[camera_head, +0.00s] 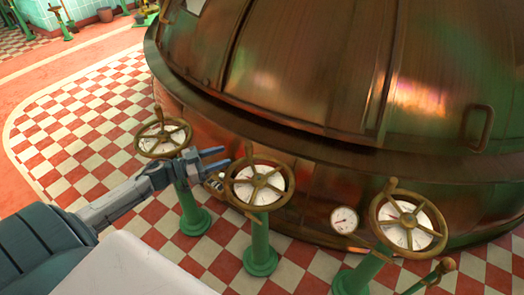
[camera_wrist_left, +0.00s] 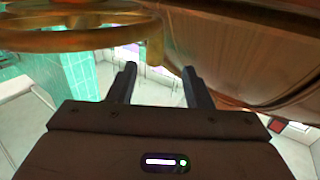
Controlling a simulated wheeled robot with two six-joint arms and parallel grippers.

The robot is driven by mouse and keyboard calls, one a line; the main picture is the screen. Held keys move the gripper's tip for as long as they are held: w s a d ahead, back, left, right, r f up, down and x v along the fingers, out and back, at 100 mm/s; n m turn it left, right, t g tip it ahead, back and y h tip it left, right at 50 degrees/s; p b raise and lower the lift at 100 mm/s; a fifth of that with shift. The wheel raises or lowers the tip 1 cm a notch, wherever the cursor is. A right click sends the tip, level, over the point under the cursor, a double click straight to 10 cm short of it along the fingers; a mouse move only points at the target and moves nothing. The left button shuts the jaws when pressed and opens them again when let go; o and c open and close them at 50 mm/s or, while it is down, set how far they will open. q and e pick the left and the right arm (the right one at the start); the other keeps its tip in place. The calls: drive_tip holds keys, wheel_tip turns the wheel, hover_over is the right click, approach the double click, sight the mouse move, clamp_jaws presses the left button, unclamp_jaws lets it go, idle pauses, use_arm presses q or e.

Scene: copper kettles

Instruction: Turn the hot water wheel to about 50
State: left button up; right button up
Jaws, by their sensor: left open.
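Three brass handwheels stand on green posts before the kettle: a left wheel (camera_head: 152,132), a middle wheel (camera_head: 258,167) and a right wheel (camera_head: 379,207). Each has a pale dial behind its spokes and an upright knob on its rim. No label or number is readable, so I cannot tell which is hot water. My left gripper (camera_head: 218,157) is open and empty between the left and middle wheels, close to the middle wheel's rim knob. In the left wrist view its two fingers (camera_wrist_left: 160,85) are apart, with a brass wheel rim (camera_wrist_left: 70,41) at upper left. My right gripper is out of view.
The large copper kettle (camera_head: 300,60) fills the back and right. A small round gauge (camera_head: 344,219) sits low on it. A brass-knobbed lever (camera_head: 440,268) stands at lower right. Checkered floor (camera_head: 85,130) is open on the left.

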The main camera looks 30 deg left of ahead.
use_arm(q)
drive_tip(key=x, duration=1.1)
drive_tip(key=shift+d+r, duration=0.25)
drive_tip(key=shift+d, duration=0.3)
drive_tip(key=shift+c, duration=0.3)
clamp_jaws()
